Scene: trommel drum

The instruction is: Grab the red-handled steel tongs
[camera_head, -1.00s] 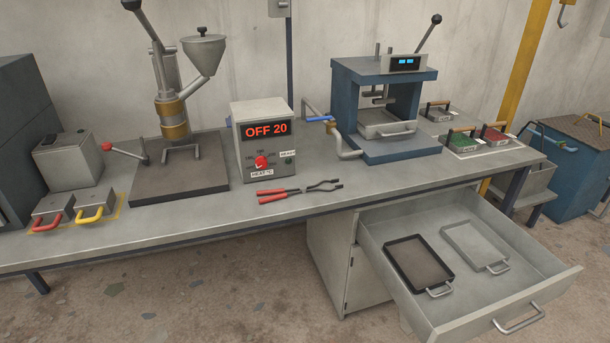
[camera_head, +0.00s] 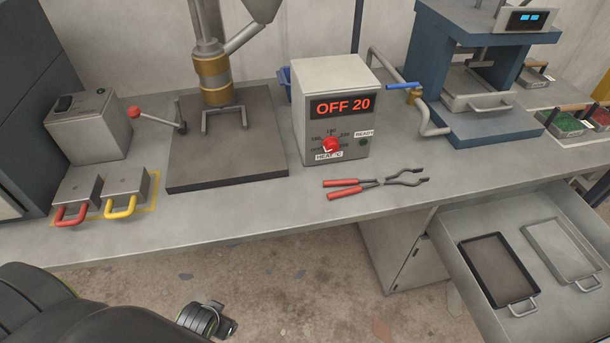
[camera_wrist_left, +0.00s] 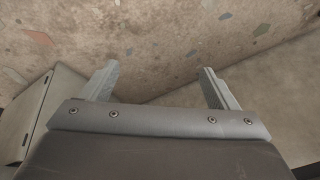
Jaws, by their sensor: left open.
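The steel tongs (camera_head: 375,183) lie flat on the grey bench top, in front of the heater box. Their two red handles (camera_head: 343,187) point left and their grey jaws point right, spread apart. My left gripper shows in the left wrist view (camera_wrist_left: 160,84) with its two fingers wide apart and nothing between them, above the floor. In the head view my left arm is at the bottom left, below the bench's front edge and well away from the tongs. My right gripper is in neither view.
The heater box (camera_head: 337,110) reading OFF 20 stands just behind the tongs. A press plate (camera_head: 227,165) lies to their left, a blue press (camera_head: 470,125) to their right. An open drawer (camera_head: 470,298) with two trays juts out below right. The bench (camera_head: 250,225) around the tongs is clear.

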